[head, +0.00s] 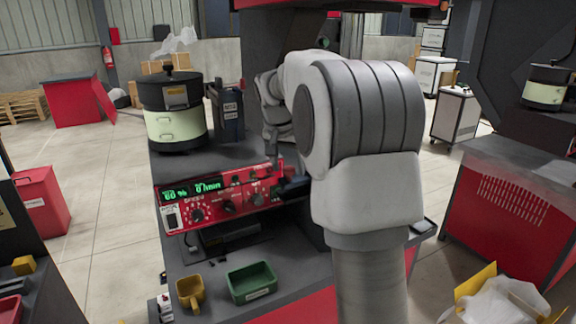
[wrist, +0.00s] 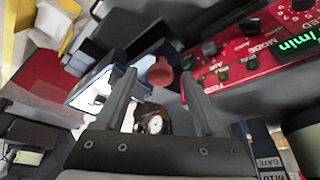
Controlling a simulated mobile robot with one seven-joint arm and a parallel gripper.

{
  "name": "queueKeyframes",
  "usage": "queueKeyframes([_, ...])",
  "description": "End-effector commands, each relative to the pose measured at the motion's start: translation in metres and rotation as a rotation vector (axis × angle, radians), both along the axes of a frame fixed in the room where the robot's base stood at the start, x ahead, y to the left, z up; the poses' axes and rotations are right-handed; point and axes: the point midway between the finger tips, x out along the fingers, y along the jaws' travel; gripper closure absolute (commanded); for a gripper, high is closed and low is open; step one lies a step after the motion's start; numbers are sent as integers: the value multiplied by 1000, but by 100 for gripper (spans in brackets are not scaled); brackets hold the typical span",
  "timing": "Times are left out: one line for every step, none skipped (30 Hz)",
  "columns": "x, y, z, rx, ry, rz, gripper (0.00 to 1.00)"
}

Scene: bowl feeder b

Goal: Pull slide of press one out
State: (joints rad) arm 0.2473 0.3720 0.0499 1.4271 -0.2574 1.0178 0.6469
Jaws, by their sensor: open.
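In the wrist view my gripper (wrist: 158,74) is open, with one grey finger on each side. A round red knob (wrist: 159,72) shows between the fingertips, in front of dark blocky parts. I cannot tell whether the fingers touch it, or whether it belongs to the slide of press one. A small round dial gauge (wrist: 155,123) shows between the fingers, nearer the palm. In the head view my arm covers the place right of the red control panel (head: 215,198); the press and its slide cannot be clearly made out there.
The panel with green displays also fills the wrist view's upper right (wrist: 240,60). A bowl feeder (head: 175,122) and a dark unit (head: 228,112) stand behind it. A yellow bin (head: 190,292) and a green bin (head: 251,282) sit at the front of the bench.

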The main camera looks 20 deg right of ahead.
Motion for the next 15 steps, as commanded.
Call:
queueKeyframes([0, 0, 0, 0, 0, 0, 29])
queueKeyframes([0, 0, 0, 0, 0, 0, 29])
queueKeyframes([0, 0, 0, 0, 0, 0, 33])
queueKeyframes([0, 0, 0, 0, 0, 0, 38])
queueKeyframes([0, 0, 0, 0, 0, 0, 44])
queueKeyframes([0, 0, 0, 0, 0, 0, 51])
queueKeyframes([0, 0, 0, 0, 0, 0, 56])
queueKeyframes([0, 0, 1, 0, 0, 0, 62])
queueKeyframes([0, 0, 1, 0, 0, 0, 69])
queueKeyframes([0, 0, 1, 0, 0, 0, 74])
queueKeyframes([0, 0, 1, 0, 0, 0, 80])
queueKeyframes([0, 0, 1, 0, 0, 0, 87])
queueKeyframes([0, 0, 1, 0, 0, 0, 92])
queueKeyframes([0, 0, 1, 0, 0, 0, 98])
queueKeyframes([0, 0, 1, 0, 0, 0, 100])
